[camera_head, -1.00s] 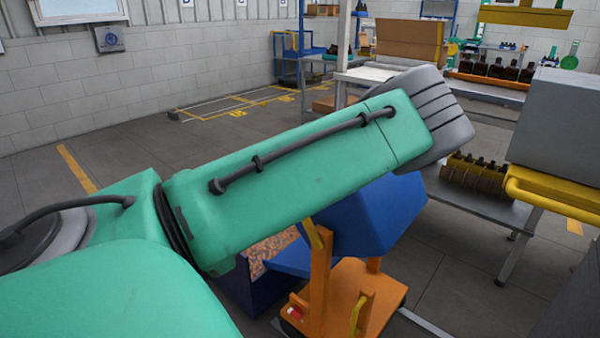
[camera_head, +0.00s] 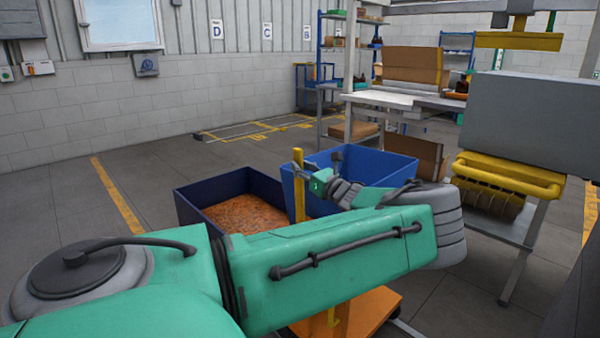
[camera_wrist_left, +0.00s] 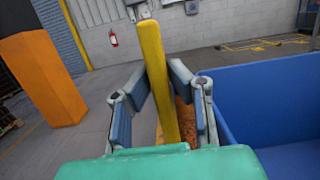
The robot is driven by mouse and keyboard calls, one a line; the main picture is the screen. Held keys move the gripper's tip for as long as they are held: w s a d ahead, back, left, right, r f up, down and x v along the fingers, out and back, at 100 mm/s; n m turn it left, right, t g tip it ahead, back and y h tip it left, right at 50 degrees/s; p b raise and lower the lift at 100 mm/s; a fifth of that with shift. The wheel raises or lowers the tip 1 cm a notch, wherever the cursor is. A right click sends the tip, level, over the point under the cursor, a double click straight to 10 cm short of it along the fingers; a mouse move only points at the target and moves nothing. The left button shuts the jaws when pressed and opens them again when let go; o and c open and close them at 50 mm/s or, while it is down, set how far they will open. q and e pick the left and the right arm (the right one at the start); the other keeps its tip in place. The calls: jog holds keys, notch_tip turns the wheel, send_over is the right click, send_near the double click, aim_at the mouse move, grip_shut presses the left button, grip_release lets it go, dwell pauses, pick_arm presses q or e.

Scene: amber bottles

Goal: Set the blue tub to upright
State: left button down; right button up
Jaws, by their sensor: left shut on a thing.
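The blue tub (camera_head: 375,167) stands with its open top facing up in the head view, on an orange tipping stand (camera_head: 365,312) mostly hidden behind my arm. It also shows at the right of the left wrist view (camera_wrist_left: 265,105). A yellow lever (camera_head: 299,200) rises beside the tub's left wall; it stands between the fingers in the left wrist view (camera_wrist_left: 155,75). My left gripper (camera_head: 303,172) is shut on this lever near its upper part. My right gripper is not in view.
A dark blue bin (camera_head: 205,193) with orange-brown contents stands left of the tub. A grey machine with a yellow bar (camera_head: 510,175) is at the right, with a white table (camera_head: 405,98) behind. The floor at the left is open.

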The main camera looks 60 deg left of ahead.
pick_arm(q)
jog(key=shift+v, duration=0.9)
jog(key=c, duration=1.5)
grip_release()
jog(key=shift+w+a, duration=0.1)
jog(key=shift+w, duration=0.05)
jog(key=shift+c, duration=0.2)
jog(key=shift+a+f, duration=0.1)
jog(key=shift+a, duration=0.05)
jog(key=v, duration=1.2)
jog(key=shift+a, duration=0.1)
